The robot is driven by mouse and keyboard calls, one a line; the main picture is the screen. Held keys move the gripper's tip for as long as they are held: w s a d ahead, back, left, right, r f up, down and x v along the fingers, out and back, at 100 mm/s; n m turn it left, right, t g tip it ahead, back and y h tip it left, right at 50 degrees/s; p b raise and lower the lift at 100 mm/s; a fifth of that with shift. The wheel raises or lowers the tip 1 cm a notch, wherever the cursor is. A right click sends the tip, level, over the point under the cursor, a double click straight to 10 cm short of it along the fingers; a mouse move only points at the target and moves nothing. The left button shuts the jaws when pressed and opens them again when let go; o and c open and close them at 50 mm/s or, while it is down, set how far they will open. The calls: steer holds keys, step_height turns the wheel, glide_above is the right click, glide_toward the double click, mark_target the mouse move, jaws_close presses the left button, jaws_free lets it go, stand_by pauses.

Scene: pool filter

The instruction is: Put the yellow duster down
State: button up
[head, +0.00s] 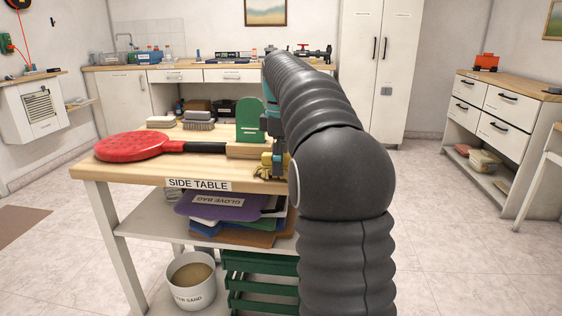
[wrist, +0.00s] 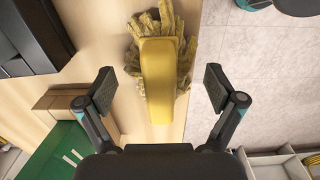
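The yellow duster (wrist: 160,70) lies on the wooden side table (wrist: 100,40) in the wrist view, with its smooth yellow back up and ragged strands around it. It is close to the table's edge. In the head view the duster (head: 266,162) shows partly behind my arm at the table's right side. My gripper (wrist: 159,88) is open, with its two fingers wide apart on either side of the duster's near end. A clear gap shows between each finger and the duster. In the head view the gripper (head: 276,150) is mostly hidden by my arm.
A red round-headed tool (head: 132,147) with a black handle lies on the table's left. A green upright board (head: 250,120) and a grey brush (head: 199,125) stand behind. The floor (wrist: 255,60) lies beyond the edge.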

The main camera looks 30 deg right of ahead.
step_height(320, 180, up, 10)
steer(key=p, duration=0.2)
steer(key=shift+r+p, duration=0.15)
steer(key=shift+p, duration=0.25)
step_height(320, 180, up, 2)
steer(key=s+a+f+m+t, duration=0.1)
steer(key=s+a+m+t, duration=0.15)
steer(key=s+a, duration=0.45)
steer(key=s+a+f+m+t, duration=0.1)
steer(key=s+a+f+m, duration=0.3)
steer(key=s+f, duration=0.6)
steer(key=s+a+f+m+t, duration=0.2)
steer(key=s+a+f+m, duration=0.2)
steer(key=s+f, duration=0.7)
steer(key=shift+a+m, duration=0.35)
steer(key=shift+a, duration=0.45)
